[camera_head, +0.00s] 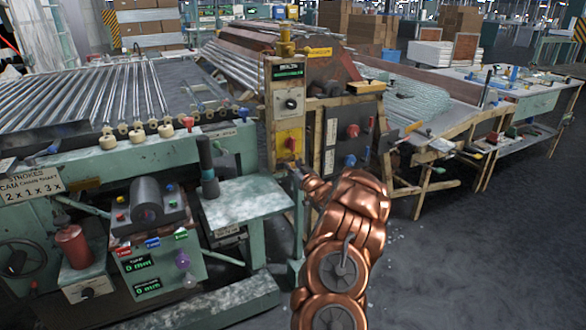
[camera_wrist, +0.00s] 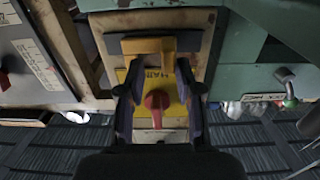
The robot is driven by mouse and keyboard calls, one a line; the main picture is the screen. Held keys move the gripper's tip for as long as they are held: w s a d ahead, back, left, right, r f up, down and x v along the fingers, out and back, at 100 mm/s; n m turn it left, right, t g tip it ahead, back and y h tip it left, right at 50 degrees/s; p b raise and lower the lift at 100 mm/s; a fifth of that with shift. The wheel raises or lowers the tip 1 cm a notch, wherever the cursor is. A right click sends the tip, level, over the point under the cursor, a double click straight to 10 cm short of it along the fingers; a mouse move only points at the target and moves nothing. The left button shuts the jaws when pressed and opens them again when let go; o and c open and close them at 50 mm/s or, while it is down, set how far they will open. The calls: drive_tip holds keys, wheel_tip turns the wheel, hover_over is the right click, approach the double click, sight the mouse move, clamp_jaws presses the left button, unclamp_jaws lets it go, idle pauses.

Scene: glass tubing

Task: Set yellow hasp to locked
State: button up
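The yellow hasp (camera_wrist: 168,84) is a yellow plate with dark lettering and a red knob or lever (camera_wrist: 156,102) on its front. In the head view the yellow plate (camera_head: 290,143) sits low on a narrow upright panel, with the red part at its middle. My gripper (camera_wrist: 157,78) is in front of the plate in the wrist view, its two dark fingers apart, one on each side of the red part. Gaps show between the red part and both fingers. In the head view my gripper (camera_head: 297,170) is just below the plate, its fingers small and hard to make out.
Above the yellow plate is a panel with a black knob (camera_head: 291,103) and a green display. To the right is a dark box with red and blue knobs (camera_head: 352,131). A green worktable (camera_head: 250,198) stands at left. The grey floor at right is clear.

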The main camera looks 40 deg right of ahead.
drive_tip(key=shift+a, duration=0.2)
drive_tip(key=v, duration=1.2)
drive_tip(key=shift+d, duration=0.1)
idle(0.5)
drive_tip(key=shift+w, duration=0.1)
